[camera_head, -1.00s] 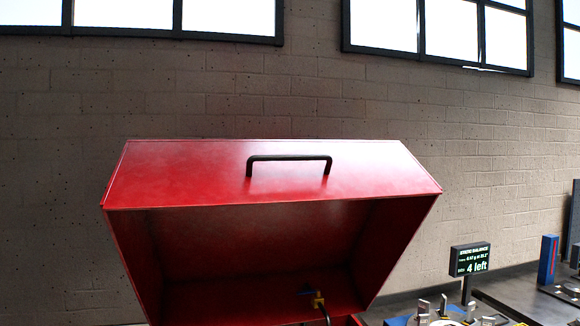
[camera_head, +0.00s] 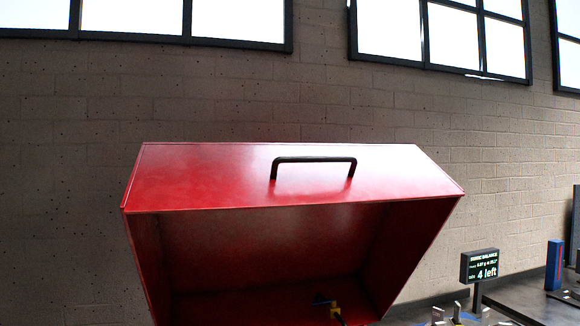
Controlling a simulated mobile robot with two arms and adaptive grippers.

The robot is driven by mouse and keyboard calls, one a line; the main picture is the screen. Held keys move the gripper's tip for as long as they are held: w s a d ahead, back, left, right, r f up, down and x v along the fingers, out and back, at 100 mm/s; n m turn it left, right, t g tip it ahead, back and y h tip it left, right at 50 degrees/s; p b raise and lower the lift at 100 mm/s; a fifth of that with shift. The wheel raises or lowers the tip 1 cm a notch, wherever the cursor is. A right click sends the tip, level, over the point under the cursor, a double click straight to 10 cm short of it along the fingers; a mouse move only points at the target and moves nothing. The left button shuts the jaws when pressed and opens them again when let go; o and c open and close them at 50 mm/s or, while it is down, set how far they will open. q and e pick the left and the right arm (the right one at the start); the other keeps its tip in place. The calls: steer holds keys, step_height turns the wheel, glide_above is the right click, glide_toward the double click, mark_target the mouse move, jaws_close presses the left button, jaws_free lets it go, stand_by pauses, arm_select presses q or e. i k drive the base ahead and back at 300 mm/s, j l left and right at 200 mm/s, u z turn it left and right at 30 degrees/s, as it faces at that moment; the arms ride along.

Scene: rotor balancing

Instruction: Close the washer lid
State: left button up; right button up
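The red washer lid (camera_head: 290,178) stands open in the middle of the head view, its hollow inside facing me. A black bar handle (camera_head: 313,160) is fixed on its upper front panel. A yellow fitting with a blue part (camera_head: 334,309) shows low inside the washer opening. The washer's body is mostly below the picture edge. Neither of my grippers is in view.
A dark bench (camera_head: 520,298) stands at the right with a small display (camera_head: 480,266) reading "4 left". A block wall with windows stands behind.

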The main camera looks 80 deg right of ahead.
mark_target(219, 234)
steer(key=i+z, duration=0.1)
steer(key=z, duration=0.65)
steer(key=i+z, duration=0.1)
steer(key=z, duration=0.25)
